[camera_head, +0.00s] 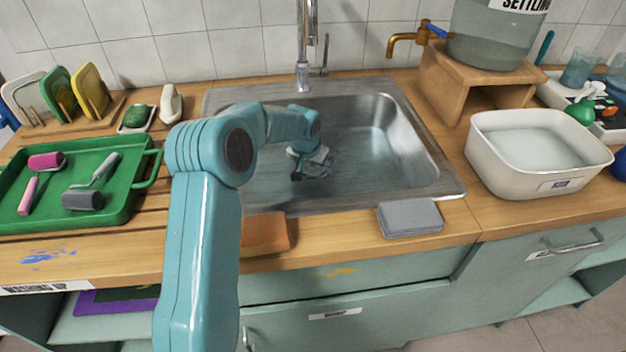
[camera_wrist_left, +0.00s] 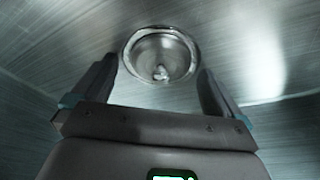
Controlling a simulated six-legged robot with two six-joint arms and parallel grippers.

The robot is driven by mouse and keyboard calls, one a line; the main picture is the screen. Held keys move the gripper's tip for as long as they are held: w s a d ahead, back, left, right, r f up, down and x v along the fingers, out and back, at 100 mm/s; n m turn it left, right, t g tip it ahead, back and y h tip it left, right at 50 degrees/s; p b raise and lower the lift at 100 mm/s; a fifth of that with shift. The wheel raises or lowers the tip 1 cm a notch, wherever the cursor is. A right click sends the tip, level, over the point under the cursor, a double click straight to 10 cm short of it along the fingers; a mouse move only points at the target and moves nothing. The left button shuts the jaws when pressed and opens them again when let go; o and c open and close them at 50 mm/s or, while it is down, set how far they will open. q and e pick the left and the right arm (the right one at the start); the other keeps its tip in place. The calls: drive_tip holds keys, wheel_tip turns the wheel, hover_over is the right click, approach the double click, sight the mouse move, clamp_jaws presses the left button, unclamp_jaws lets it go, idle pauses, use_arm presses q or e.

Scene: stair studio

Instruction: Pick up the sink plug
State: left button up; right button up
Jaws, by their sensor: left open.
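In the left wrist view a round metal piece with a bright rim and a small knob at its centre, apparently the sink plug (camera_wrist_left: 162,73) in its drain, sits in the sink floor. My left gripper (camera_head: 312,172) is down inside the steel sink (camera_head: 375,150). In the wrist view its two fingers (camera_wrist_left: 157,70) are apart, one on each side of the round piece, with nothing between them held. The height of the fingertips above it is hard to tell. In the head view my arm and gripper hide the plug. My right gripper is not in view.
The tap (camera_head: 304,50) rises behind the sink. A grey sponge (camera_head: 409,218) and an orange sponge (camera_head: 265,234) lie at the front edge. A green tray (camera_head: 130,205) with rollers is left. A white basin (camera_head: 485,150) and a wooden stand (camera_head: 450,85) are right.

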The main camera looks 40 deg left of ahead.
use_arm(q)
drive_tip(key=c, duration=1.1)
drive_tip(key=shift+r, duration=0.1)
